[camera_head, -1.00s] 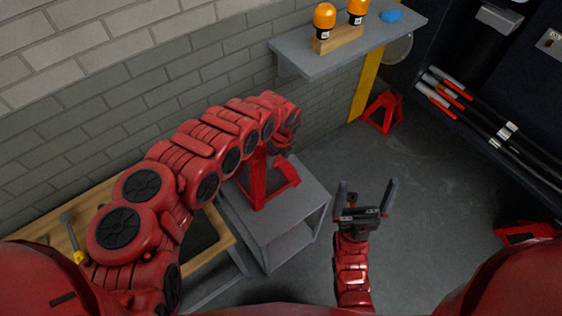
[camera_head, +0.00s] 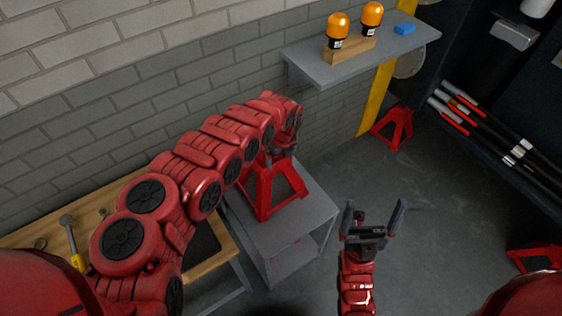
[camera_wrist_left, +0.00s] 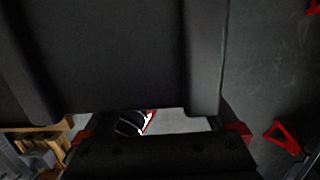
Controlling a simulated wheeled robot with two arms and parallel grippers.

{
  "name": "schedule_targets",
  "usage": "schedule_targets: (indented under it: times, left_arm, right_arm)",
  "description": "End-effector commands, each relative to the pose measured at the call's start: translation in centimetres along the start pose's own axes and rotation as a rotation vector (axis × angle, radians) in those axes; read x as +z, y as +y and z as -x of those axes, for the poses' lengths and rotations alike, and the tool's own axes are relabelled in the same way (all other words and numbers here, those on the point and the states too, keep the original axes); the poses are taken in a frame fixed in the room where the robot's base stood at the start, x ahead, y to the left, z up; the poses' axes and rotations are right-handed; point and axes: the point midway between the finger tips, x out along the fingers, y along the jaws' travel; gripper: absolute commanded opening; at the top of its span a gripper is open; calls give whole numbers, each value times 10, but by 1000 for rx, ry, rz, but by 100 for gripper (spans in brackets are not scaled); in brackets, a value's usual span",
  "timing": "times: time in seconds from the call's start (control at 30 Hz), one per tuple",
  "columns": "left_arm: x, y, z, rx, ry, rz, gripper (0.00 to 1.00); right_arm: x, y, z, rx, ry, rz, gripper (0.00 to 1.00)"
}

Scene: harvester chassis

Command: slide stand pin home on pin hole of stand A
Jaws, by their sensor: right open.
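A red jack stand (camera_head: 264,190) stands upright on the grey cart (camera_head: 308,210); no label shows which stand is A. My left gripper (camera_head: 282,148) is at the top of this stand, partly hidden by my own arm. I cannot tell whether it touches the stand. The stand pin and the pin hole cannot be made out. In the left wrist view dark parts fill most of the picture, so the left jaws' state is unclear. My right gripper (camera_head: 374,218) is open and empty above the floor, right of the cart.
A wall shelf (camera_head: 370,58) with two orange-topped lamps and a blue item is above the cart. A wooden bench (camera_head: 150,262) with a hammer (camera_head: 72,243) is at the left. More red stands (camera_head: 393,127) are on the floor at right. Floor between is clear.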

Motion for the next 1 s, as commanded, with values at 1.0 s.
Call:
schedule_targets:
  times: [1.0]
  left_arm:
    - [3, 1, 121, -2, -9, 1, 100]
  right_arm:
    - [3, -1, 18, 0, 0, 0, 100]
